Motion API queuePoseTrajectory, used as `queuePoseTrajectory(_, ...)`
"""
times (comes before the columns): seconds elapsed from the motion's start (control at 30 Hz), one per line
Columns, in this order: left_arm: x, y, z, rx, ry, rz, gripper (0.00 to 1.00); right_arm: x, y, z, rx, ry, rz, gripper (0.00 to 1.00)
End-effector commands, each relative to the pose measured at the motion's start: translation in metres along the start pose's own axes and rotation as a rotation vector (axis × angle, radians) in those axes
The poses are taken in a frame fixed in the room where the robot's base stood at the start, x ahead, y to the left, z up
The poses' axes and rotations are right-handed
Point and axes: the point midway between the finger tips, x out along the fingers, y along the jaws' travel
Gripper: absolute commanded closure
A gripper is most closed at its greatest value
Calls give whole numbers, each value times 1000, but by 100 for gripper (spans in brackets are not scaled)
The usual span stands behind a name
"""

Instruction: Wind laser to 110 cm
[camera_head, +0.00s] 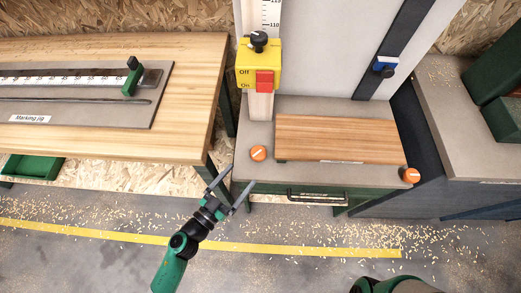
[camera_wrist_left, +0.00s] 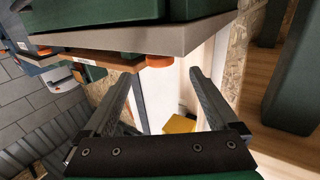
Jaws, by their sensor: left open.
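The yellow box (camera_head: 259,62) sits on an upright post with a white scale (camera_head: 270,14) behind it. The scale's 110 mark shows just above the box. I see no laser line. My left gripper (camera_head: 240,174) is open and empty, in front of the grey worktop and well below the box. In the left wrist view its fingers (camera_wrist_left: 160,75) are apart, with a yellow patch (camera_wrist_left: 180,124) seen beyond them, probably the box.
A wooden board (camera_head: 340,139) lies on the grey worktop (camera_head: 310,106), with orange knobs (camera_head: 258,153) (camera_head: 411,175) at its front corners. A dark rail with a blue slider (camera_head: 384,67) stands behind. The left bench holds a marking jig (camera_head: 80,117). The floor in front is open.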

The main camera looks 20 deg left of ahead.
Motion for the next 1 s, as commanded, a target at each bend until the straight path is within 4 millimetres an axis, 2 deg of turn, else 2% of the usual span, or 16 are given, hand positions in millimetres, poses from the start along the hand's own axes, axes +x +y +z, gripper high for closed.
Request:
queuePoseTrajectory(0.2, 49, 1, 0, 3, 7, 3, 6, -10, 0, 10, 0, -1, 0, 50)
queuePoseTrajectory(0.4, 88, 0, 1, 2, 5, 1, 6, -17, 0, 16, 0, -1, 0, 50)
queuePoseTrajectory(0.57, 101, 0, -1, 0, 3, 0, 6, -19, 0, 18, 0, -1, 0, 50)
queuePoseTrajectory(0.8, 103, 0, -1, 0, 2, 0, 6, -19, 0, 18, 0, -1, 0, 50)
queuePoseTrajectory(0.83, 103, 0, -1, 0, 2, 0, 8, -19, 0, 18, 0, -1, 0, 50)
queuePoseTrajectory(1.0, 103, 0, -1, 0, 3, 0, 39, -19, 0, 18, 0, -1, 0, 50)
